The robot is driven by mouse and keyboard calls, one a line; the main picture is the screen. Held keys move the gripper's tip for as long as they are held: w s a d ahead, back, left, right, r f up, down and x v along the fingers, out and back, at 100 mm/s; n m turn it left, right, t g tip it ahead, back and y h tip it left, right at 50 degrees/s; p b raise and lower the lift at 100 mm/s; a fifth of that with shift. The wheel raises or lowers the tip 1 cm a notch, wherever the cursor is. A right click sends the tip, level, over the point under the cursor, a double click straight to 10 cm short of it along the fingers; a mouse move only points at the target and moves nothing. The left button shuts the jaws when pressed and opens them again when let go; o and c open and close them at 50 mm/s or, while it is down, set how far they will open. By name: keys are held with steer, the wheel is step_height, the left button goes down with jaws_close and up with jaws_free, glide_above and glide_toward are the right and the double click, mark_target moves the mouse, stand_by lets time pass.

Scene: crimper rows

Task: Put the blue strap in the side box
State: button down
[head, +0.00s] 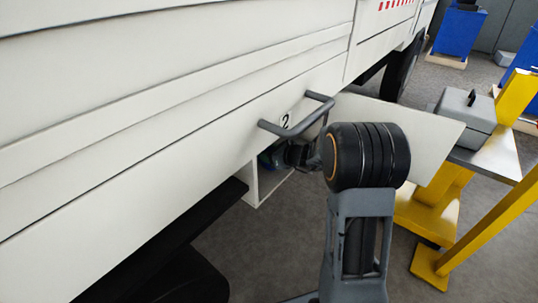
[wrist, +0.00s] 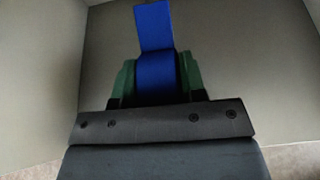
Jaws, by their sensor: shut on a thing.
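The blue strap (wrist: 155,28) is between the green fingers of my gripper (wrist: 157,78) in the wrist view. A flat length of it stands up beyond the fingertips, and a rounded part lies between them. My gripper is shut on it. In the head view, my gripper (head: 273,159) is at the opening of the white side box (head: 252,187), under the handle marked 2, and is mostly hidden by my wrist. Pale walls surround the strap in the wrist view. I cannot tell whether the strap touches the box floor.
A grey bar handle (head: 292,128) sticks out just above my wrist. A white panel (head: 400,122) juts out to the right behind it. A grey case (head: 465,117) stands on a bench with yellow legs (head: 470,235) at the right. A dark step (head: 180,250) runs below the vehicle's side.

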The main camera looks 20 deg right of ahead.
steer(key=shift+f+b, duration=0.2)
steer(key=shift+b, duration=0.1)
steer(key=c, duration=0.7)
jaws_free()
steer(key=shift+r, duration=0.1)
